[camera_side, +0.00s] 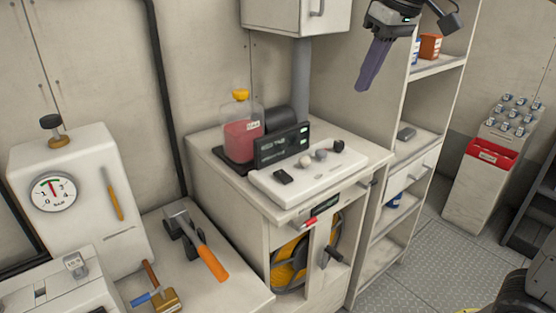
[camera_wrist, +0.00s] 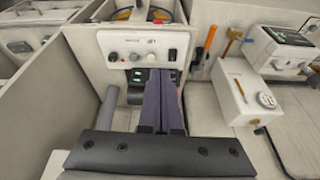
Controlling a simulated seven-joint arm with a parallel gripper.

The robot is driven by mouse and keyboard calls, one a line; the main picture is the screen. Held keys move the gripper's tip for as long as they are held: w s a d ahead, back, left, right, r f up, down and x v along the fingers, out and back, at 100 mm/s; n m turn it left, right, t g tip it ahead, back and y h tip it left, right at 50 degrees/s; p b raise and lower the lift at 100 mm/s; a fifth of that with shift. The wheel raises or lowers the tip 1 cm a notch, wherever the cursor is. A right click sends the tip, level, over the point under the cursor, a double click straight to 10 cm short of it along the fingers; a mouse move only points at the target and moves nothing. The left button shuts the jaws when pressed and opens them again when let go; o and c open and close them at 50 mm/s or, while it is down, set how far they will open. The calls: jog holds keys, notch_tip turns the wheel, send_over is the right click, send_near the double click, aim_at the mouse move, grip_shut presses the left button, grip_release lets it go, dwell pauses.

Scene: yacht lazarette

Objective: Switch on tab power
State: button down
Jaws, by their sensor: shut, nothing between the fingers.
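A white control panel (camera_side: 322,188) lies on the cabinet top, with a black rocker switch (camera_side: 284,177) at its left end and several round knobs (camera_side: 320,155) along it. The panel also shows in the wrist view (camera_wrist: 150,43), with the rocker (camera_wrist: 172,54) at its right. I cannot read which control is tab power, nor the rocker's position. A black display unit (camera_side: 282,146) with small green lights stands behind the panel.
A red-filled bottle (camera_side: 241,142) with a yellow cap stands left of the display. A wall box (camera_side: 290,15) hangs above the cabinet. Shelves (camera_side: 410,150) stand to the right. An orange-handled tool (camera_side: 210,257) lies on the lower left counter. Air above the panel is clear.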

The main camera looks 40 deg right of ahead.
jog(key=w+a+f+g, duration=0.1)
jog(key=w+a+f, duration=0.15)
jog(key=w, duration=0.75)
jog(key=g, duration=0.1)
send_over(278, 171)
jog(key=s, duration=0.2)
notch_tip(278, 171, down, 7)
jog(key=shift+f+n, duration=0.1)
jog(key=shift+n, duration=0.2)
jog(key=f, duration=0.4)
jog(key=w+f, duration=0.1)
jog(key=f, duration=0.7)
jog(key=shift+w+f, duration=0.3)
jog(key=shift+w, duration=0.1)
jog(key=shift+w+f, duration=0.1)
jog(key=shift+f, duration=0.55)
